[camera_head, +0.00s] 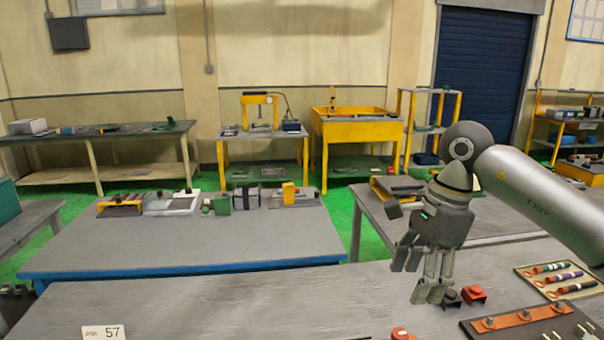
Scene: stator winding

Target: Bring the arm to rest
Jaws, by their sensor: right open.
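My right arm comes in from the right edge in the head view. Its gripper (420,279) points down above the right part of the near grey bench (230,305). The gripper is open, and I see nothing held between its fingers. A small dark part (451,299) and a red part (474,295) are on the bench just right of the fingertips. Whether the fingers touch the dark part I cannot tell. My left gripper is not in view.
A tray with coloured rods (531,279) and a dark plate with an orange strip (483,325) lie at the right. Another red part (402,334) is at the front edge. A card marked 57 (103,332) is at left. The bench's middle is largely clear.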

